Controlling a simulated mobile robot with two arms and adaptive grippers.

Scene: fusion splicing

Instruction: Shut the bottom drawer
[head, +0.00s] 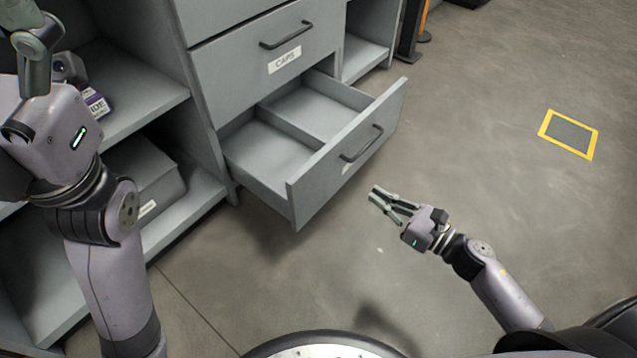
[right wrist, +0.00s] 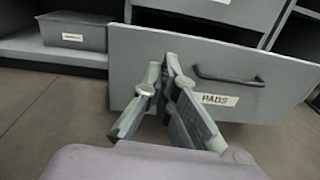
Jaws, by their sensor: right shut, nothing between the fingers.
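The grey bottom drawer (head: 313,185) is pulled well out of the cabinet, and its inside looks empty, with a divider. In the right wrist view its front (right wrist: 135,60) has a dark bar handle (right wrist: 228,78) and a "PADS" label (right wrist: 216,99). My right gripper (head: 374,194) is shut and empty, in front of the drawer front and below the handle. In the right wrist view its fingertips (right wrist: 163,63) overlap the drawer front; contact is not clear. My left gripper (head: 32,45) is at the upper left, partly cut off; its jaws cannot be read.
The drawer above, labelled "CAPS" (head: 284,60), is shut. Open shelves (head: 137,88) at left hold a small box (head: 96,103) and a grey bin (head: 143,182). The floor to the right is clear around a yellow-edged floor marking (head: 569,134).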

